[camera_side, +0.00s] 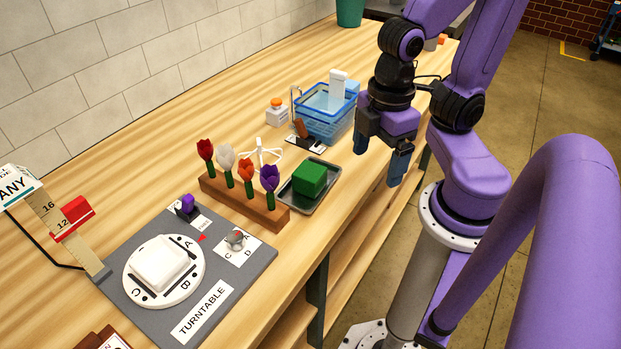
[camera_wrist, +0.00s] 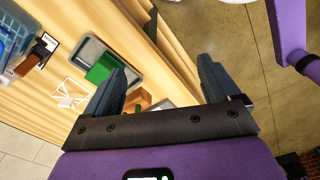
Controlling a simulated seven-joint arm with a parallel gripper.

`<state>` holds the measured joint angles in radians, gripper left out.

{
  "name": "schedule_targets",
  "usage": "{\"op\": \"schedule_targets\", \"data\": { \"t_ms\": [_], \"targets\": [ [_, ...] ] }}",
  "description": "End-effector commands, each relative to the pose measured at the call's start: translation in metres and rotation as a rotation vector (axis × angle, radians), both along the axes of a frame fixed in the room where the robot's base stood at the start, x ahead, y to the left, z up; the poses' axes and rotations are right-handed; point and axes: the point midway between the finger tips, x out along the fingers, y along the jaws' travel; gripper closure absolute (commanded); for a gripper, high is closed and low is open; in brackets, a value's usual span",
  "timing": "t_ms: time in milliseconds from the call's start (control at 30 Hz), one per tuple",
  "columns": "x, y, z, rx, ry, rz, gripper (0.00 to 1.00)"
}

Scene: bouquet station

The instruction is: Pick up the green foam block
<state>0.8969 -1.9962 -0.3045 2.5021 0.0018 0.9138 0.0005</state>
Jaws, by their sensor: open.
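The green foam block (camera_side: 309,178) sits in a shallow grey tray (camera_side: 297,204) near the front edge of the table. In the wrist view the green block (camera_wrist: 101,69) lies at the left, partly covered by one of my fingers, with the tray (camera_wrist: 84,46) around it. My gripper (camera_side: 384,160) is open and empty. It is above and to the right of the tray in the side view, apart from the block. In the wrist view both fingers of my gripper (camera_wrist: 160,85) are spread wide with nothing between them.
A wooden rack (camera_side: 244,204) with several tulips stands just left of the tray. A blue basket (camera_side: 325,122) stands behind it, near a white stand (camera_side: 265,153). A turntable board (camera_side: 228,270) is at the front left. The table's front edge lies close to the tray.

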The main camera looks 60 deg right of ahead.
Motion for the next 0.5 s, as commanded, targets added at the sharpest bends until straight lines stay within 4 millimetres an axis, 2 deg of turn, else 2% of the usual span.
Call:
{"op": "schedule_targets", "data": {
  "t_ms": [300, 500],
  "targets": [
    [0.001, 0.000, 0.000, 0.000, 0.000, -0.007, 0.08],
    [0.020, 0.004, 0.003, 0.000, 0.002, -0.124, 0.08]
  ]
}}
